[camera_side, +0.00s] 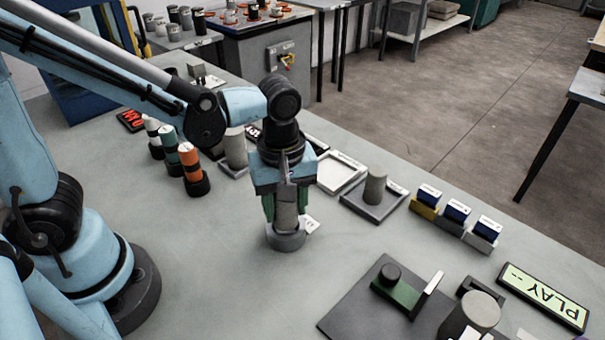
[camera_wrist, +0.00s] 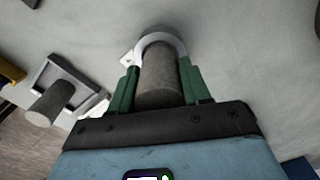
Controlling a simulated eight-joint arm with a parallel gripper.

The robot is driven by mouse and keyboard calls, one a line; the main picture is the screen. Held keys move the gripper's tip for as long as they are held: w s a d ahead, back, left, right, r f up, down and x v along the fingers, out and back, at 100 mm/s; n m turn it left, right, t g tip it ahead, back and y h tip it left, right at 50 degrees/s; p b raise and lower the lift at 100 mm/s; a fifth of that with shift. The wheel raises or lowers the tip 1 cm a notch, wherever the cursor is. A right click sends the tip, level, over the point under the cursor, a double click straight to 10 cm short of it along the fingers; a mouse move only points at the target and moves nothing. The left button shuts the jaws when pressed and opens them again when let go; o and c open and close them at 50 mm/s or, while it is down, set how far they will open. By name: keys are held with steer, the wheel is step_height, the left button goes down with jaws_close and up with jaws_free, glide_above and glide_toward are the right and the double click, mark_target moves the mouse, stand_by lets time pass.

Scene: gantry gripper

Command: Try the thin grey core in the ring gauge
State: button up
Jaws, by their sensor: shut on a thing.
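My gripper (camera_side: 285,212) is shut on a thin grey core, with one green finger on each side of it. The core (camera_side: 286,213) stands upright, its lower end at the opening of the pale grey ring gauge (camera_side: 286,241) on the bench. In the wrist view my gripper (camera_wrist: 160,85) holds the core (camera_wrist: 159,78), and the ring gauge (camera_wrist: 169,37) curves around its far end. The core's lower end is hidden by the ring, so I cannot tell how deep it sits. A small white tag (camera_side: 311,224) lies beside the ring.
A grey core (camera_side: 375,187) stands on a grey tray (camera_side: 362,210) to the right; another core (camera_side: 236,150) stands behind left. A pale tray (camera_side: 341,185) is empty. Orange (camera_side: 190,160) and green cylinders stand left. A dark plate (camera_side: 350,312) with a green fixture lies in front. Bench left of it is clear.

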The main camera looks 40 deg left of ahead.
steer(key=shift+f, duration=0.55)
stand_by(0.6)
steer(key=o, duration=1.3)
steer(key=shift+r, duration=0.1)
step_height(320, 180, up, 12)
steer(key=shift+f, duration=0.1)
